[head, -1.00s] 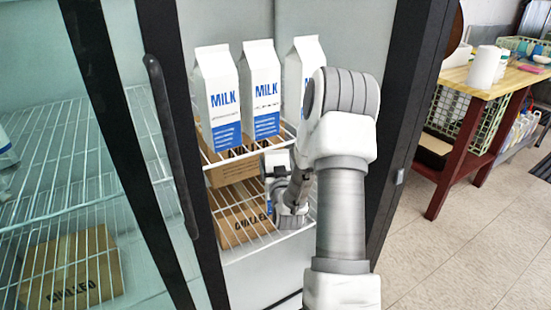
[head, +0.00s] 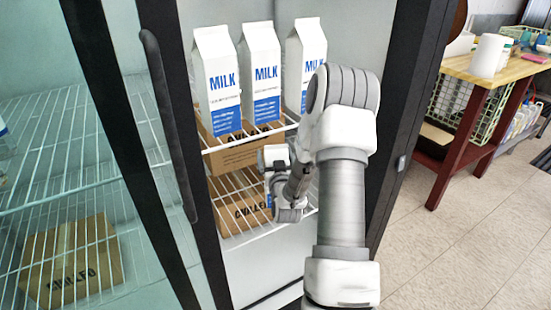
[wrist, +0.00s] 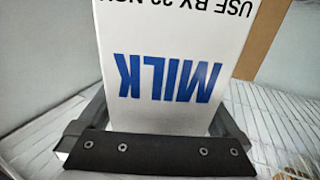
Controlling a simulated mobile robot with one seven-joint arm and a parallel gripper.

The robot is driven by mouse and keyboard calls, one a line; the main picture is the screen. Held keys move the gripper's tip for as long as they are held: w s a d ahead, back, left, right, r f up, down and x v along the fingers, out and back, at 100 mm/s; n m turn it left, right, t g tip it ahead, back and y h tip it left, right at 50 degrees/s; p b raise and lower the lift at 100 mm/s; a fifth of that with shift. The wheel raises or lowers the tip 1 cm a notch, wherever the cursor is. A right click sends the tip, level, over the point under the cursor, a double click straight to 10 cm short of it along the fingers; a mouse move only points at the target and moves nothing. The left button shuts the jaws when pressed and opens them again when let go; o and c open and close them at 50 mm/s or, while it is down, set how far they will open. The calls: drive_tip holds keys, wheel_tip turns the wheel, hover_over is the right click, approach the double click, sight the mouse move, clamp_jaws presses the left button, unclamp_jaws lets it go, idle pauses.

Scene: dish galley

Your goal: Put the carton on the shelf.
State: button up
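A milk carton (wrist: 170,75), white with blue MILK lettering, fills the middle of the wrist view with its print upside down. It is between the fingers of my gripper (wrist: 160,110), which appear closed against its sides. In the head view my arm reaches into the open fridge, at the lower wire shelf (head: 228,190). There the gripper and its carton are mostly hidden by my arm. Three other milk cartons stand upright on the upper wire shelf (head: 222,146): a left one (head: 217,85), a middle one (head: 262,80) and a right one (head: 305,55).
Cardboard boxes lie under the wire shelves, one lower box (head: 240,215) close to my wrist. The dark door frame (head: 190,170) and handle (head: 165,110) stand left of the opening. Behind glass at left is another box (head: 75,265). A wooden table (head: 480,70) stands right, with clear floor before it.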

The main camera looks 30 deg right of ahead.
drive_tip(key=shift+r, duration=0.2)
drive_tip(key=p+v, duration=0.1)
drive_tip(key=v, duration=1.1)
